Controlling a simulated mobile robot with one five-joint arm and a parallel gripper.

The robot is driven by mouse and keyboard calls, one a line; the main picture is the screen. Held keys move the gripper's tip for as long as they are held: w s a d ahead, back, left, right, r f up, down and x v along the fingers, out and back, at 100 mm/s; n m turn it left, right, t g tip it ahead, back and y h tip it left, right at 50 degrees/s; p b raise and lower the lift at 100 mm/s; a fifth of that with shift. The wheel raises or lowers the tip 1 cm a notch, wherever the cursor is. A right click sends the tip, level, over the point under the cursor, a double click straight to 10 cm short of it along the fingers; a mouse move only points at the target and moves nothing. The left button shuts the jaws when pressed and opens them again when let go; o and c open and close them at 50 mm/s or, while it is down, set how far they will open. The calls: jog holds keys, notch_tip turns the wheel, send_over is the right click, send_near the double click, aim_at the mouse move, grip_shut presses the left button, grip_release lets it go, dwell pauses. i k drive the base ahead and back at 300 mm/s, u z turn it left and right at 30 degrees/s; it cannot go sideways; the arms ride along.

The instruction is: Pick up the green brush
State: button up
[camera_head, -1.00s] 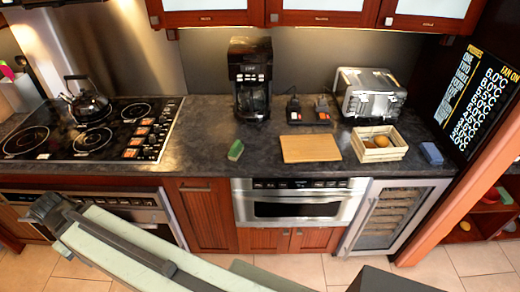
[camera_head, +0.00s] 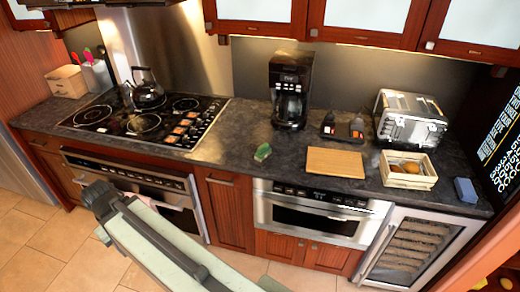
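A small green brush (camera_head: 262,152) lies on the dark countertop (camera_head: 235,170), between the stove and the wooden cutting board. It sits near the counter's front edge, in front of the coffee maker. My arm reaches in from the bottom of the view, and its end, my gripper (camera_head: 98,195), is at the lower left, in front of the oven. My gripper is below and to the left of the brush and well apart from it. Its fingers do not show clearly enough to tell whether they are open.
The stove (camera_head: 145,122) with a kettle (camera_head: 146,87) is left of the brush. A coffee maker (camera_head: 290,90) stands behind it. To the right are a cutting board (camera_head: 335,162), a wooden crate (camera_head: 408,180), a toaster (camera_head: 410,118) and a blue block (camera_head: 466,190). Upper cabinets hang above.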

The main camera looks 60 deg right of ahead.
aim_at(264, 151)
jog(key=i, duration=0.85)
jog(key=z, duration=0.2)
jog(key=k, duration=0.85)
jog(key=u, duration=0.2)
jog(key=i, duration=0.85)
jog(key=z, duration=0.05)
